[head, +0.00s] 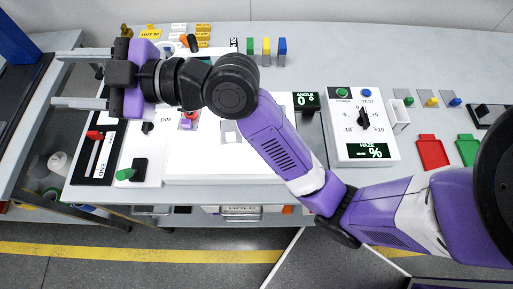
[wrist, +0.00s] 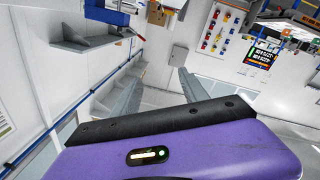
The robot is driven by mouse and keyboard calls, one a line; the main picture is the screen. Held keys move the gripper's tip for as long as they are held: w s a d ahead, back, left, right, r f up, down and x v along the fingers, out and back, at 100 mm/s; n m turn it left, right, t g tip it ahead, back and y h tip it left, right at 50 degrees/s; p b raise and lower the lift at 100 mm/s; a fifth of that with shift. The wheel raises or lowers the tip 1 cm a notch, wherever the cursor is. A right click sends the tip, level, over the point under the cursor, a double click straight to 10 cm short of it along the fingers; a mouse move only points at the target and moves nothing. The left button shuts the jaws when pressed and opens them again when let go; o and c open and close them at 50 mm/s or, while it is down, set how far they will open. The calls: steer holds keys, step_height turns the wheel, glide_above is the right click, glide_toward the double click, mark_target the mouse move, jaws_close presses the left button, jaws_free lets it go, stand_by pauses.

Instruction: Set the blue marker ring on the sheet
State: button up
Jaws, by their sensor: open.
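I cannot make out the blue marker ring for certain in either view. The sheet may be part of the broad white panel (head: 215,165) in the middle of the bench in the head view, but its outline is unclear; my arm covers part of this area. My gripper (head: 55,79) is at the left end of the bench, its two fingers pointing left and wide apart with nothing between them. In the wrist view the spread fingers (wrist: 160,72) are also empty, facing the room rather than the bench top.
A white haze meter (head: 362,137) with dial stands right of centre. Green, yellow and blue blocks (head: 267,46) stand at the back. A red-handled control (head: 96,150) and a green-knobbed one (head: 126,174) are at the left.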

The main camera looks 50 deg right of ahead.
steer(key=s+d+f+m+t+h, duration=0.1)
steer(key=s+d+f+m+h, duration=0.2)
steer(key=s+f+m+h, duration=0.35)
steer(key=s+d+f+m+t+h, duration=0.1)
steer(key=s+d+f+m+h, duration=0.2)
steer(key=s+f+m, duration=0.6)
steer(key=s+d+f+n+g, duration=0.1)
steer(key=s+d+f, duration=0.1)
steer(key=s, duration=0.8)
steer(key=s+d+f+n+g, duration=0.1)
steer(key=s+d, duration=0.4)
steer(key=s, duration=0.5)
steer(key=shift+s+f+n+h, duration=0.2)
steer(key=shift+f+n+h, duration=0.2)
steer(key=shift+n, duration=0.25)
steer(key=shift+f, duration=0.15)
steer(key=shift+f+b, duration=0.5)
steer(key=shift+b, duration=0.15)
